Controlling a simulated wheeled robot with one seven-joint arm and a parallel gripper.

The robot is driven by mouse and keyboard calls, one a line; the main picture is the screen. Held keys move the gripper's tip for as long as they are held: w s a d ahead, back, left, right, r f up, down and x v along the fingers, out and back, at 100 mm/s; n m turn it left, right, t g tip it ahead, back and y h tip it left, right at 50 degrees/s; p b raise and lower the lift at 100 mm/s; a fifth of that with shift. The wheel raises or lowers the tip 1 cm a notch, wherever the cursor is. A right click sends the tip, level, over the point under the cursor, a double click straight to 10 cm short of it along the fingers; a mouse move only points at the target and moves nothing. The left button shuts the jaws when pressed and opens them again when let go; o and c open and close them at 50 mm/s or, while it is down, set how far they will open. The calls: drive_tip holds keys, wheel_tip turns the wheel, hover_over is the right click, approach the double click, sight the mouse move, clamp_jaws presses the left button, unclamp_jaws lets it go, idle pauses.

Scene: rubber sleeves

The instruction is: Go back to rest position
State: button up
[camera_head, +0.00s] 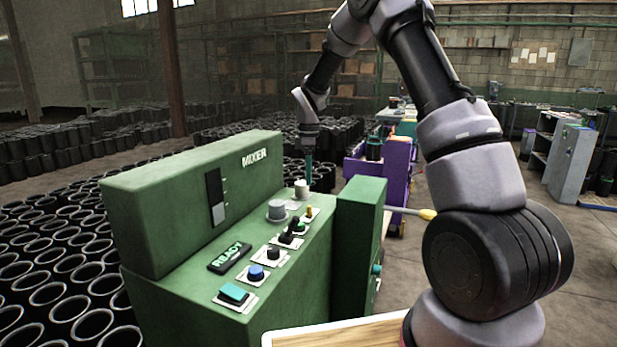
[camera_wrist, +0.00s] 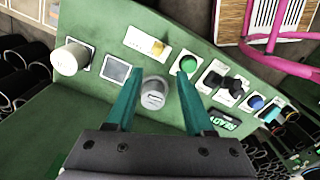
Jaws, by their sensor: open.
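My gripper (camera_head: 308,168) hangs fingers-down over the far end of the sloped panel of the green mixer (camera_head: 150,200). In the wrist view its two teal fingers (camera_wrist: 159,71) are spread apart with nothing held between them. A grey round knob (camera_wrist: 153,93) shows between the fingers in that view; it also shows in the head view (camera_head: 276,211). A white knob (camera_wrist: 70,57) lies left of the fingers in the wrist view. I cannot tell the exact height of the fingertips above the panel.
The panel also carries a yellow switch (camera_wrist: 158,48), a green button (camera_wrist: 188,64), black knobs, a blue button (camera_head: 256,272) and a READY display (camera_head: 229,257). A green box (camera_head: 358,240) stands right of the panel. Black sleeves (camera_head: 60,270) crowd the left floor. Open floor lies right.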

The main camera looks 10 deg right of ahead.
drive_tip(key=s+d+r+m+t+y, duration=0.1)
drive_tip(key=s+d+r+m+t, duration=0.15)
drive_tip(key=s+r+m, duration=0.45)
drive_tip(key=s+d+r+m+t, duration=0.1)
drive_tip(key=s+d+r+m, duration=0.2)
drive_tip(key=s+r, duration=0.75)
drive_tip(key=s+d+r+m+t, duration=0.1)
drive_tip(key=s+r+m, duration=0.1)
drive_tip(key=s, duration=0.3)
drive_tip(key=s+r+m+t, duration=0.1)
drive_tip(key=s+r+m, duration=0.1)
drive_tip(key=s+m, duration=0.2)
drive_tip(key=s+d+r+m+t+y, duration=0.1)
drive_tip(key=s+m, duration=0.3)
drive_tip(key=s, duration=0.3)
drive_tip(key=shift+s+d+r+t, duration=0.35)
drive_tip(key=shift+s+r, duration=0.05)
